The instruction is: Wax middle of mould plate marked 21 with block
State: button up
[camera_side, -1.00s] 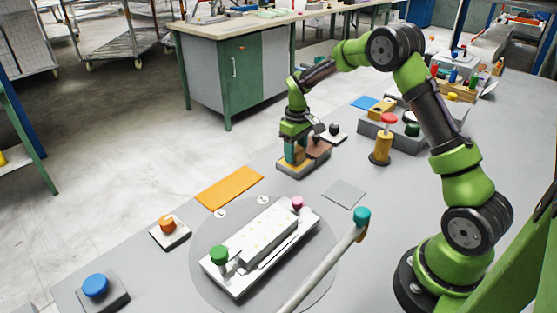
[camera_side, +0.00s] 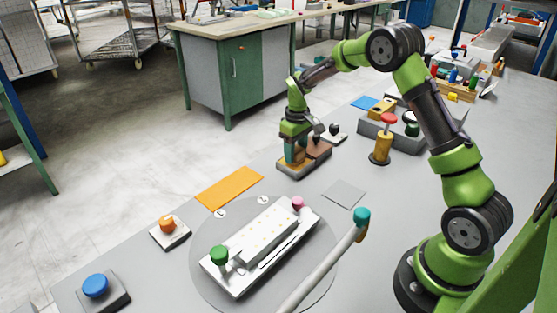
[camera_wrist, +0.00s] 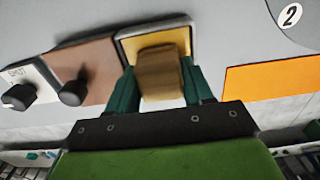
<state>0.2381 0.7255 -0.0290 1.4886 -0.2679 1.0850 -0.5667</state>
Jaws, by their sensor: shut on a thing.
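My gripper (camera_wrist: 163,88) is shut on a tan-brown block (camera_wrist: 160,72), held between its dark green fingers in the wrist view. The block is over a yellow pad in a pale-rimmed tray (camera_wrist: 128,43); I cannot tell whether it touches. In the side view my gripper (camera_side: 294,154) points down at the same small station. A white mould plate (camera_side: 238,289) lies on the round grey turntable (camera_side: 208,283), nearer the camera, with a green knob (camera_side: 219,254) and a pink knob (camera_side: 297,203). I cannot read a 21 on it.
An orange mat (camera_side: 229,188) lies between the station and an orange button (camera_side: 167,224). A blue button (camera_side: 95,286) stands at the front left. A teal-ended pale bar (camera_side: 325,262) crosses the turntable's right side. A yellow post with a red knob (camera_side: 388,119) stands right of my gripper.

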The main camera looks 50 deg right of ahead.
aim_at(296, 149)
jog(key=shift+f, duration=0.1)
jog(key=shift+r, duration=3.6)
jog(key=shift+s+f, duration=0.1)
